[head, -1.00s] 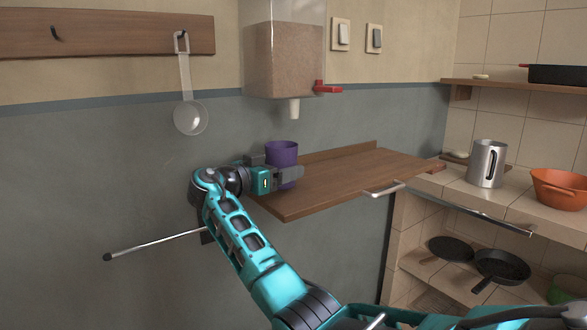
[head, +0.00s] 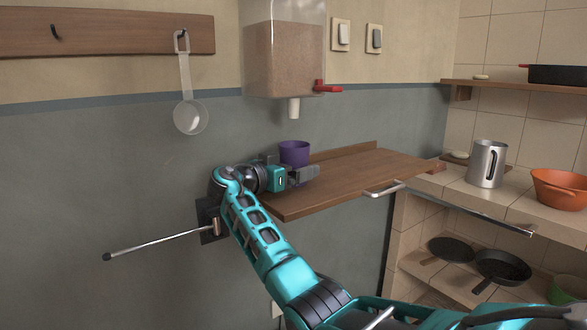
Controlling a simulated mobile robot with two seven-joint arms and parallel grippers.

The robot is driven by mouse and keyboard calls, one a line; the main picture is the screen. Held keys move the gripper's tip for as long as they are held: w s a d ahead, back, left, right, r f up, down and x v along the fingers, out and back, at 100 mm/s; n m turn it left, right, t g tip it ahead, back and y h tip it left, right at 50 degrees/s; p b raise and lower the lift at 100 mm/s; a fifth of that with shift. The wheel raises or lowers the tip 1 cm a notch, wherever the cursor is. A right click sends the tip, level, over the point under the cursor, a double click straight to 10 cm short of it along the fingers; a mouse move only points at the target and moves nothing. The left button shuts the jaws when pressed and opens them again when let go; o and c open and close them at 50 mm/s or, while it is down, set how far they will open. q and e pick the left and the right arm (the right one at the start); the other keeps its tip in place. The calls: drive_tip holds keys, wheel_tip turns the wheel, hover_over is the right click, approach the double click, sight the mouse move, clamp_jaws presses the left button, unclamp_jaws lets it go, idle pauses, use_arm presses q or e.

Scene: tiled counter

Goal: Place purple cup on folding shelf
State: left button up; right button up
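The purple cup (head: 294,152) is upright in my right gripper (head: 296,168), whose arm comes in from the bottom right. The gripper is shut on the cup, with the near finger in front of it and hiding its lower part. The folding shelf (head: 350,180) is a brown wooden board out from the wall, with a metal handle at its front edge. The cup is at the shelf's back left part in the picture. I cannot tell whether its base touches the board. My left gripper is not in view.
A dispenser (head: 284,55) with a white nozzle and red lever hangs on the wall above the cup. A metal mug (head: 487,164) and an orange pot (head: 560,188) stand on the tiled counter at right. The middle and right of the shelf are clear.

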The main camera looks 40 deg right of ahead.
drive_tip(key=shift+r, duration=0.2)
drive_tip(key=a, duration=0.8)
drive_tip(key=s+a, duration=0.1)
drive_tip(key=a, duration=0.3)
drive_tip(key=shift+r, duration=0.2)
